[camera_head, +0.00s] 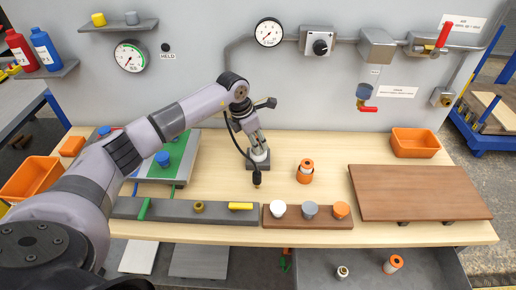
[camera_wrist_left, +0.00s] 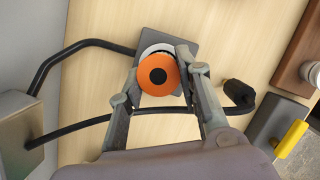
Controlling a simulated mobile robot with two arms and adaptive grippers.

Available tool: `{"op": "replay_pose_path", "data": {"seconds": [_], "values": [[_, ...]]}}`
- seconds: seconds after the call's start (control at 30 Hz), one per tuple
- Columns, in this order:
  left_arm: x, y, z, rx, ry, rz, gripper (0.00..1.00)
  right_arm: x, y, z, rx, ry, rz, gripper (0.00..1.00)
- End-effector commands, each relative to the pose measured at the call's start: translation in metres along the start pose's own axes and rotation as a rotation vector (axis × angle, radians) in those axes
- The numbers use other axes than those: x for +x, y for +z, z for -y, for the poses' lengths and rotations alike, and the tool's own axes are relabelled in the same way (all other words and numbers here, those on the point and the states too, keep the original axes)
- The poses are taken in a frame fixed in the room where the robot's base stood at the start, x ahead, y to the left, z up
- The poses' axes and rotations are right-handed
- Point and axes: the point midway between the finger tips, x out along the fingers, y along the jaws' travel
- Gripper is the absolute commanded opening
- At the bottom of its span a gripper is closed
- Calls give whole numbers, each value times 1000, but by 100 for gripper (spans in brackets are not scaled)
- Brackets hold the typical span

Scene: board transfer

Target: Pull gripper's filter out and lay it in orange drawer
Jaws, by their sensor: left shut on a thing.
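My left gripper (camera_head: 259,150) reaches down over a small grey base on the bench and is shut on the filter. In the left wrist view the filter shows as an orange round end with a dark centre (camera_wrist_left: 158,75), between the two fingers (camera_wrist_left: 160,85). A white part (camera_head: 259,156) of it shows low between the fingers in the head view, at the grey base (camera_wrist_left: 183,48). I cannot tell whether it is still seated there. Orange open bins stand at the right (camera_head: 414,150) and left (camera_head: 22,184); no orange drawer is otherwise distinct. My right gripper is out of view.
A loose orange-and-white cylinder (camera_head: 305,172) stands right of the gripper. A brown rack (camera_head: 290,222) with several caps and a grey rail (camera_head: 172,214) lie in front. A brown board (camera_head: 425,192) fills the right. A black hose (camera_wrist_left: 70,135) crosses near the fingers.

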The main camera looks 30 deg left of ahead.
Motion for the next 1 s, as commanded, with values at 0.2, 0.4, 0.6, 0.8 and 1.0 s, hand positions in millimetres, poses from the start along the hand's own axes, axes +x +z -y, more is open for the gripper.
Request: {"op": "replay_pose_path", "data": {"seconds": [0.2,0.4,0.6,0.8,1.0], "values": [[-10,5,-1,0,2,6,4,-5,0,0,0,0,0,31],[-16,6,-1,0,2,6,4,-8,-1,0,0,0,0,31],[-21,7,0,0,1,4,4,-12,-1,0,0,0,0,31],[-26,9,0,0,1,4,4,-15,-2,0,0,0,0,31],[-32,10,-1,0,2,3,4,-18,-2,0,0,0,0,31]]}}
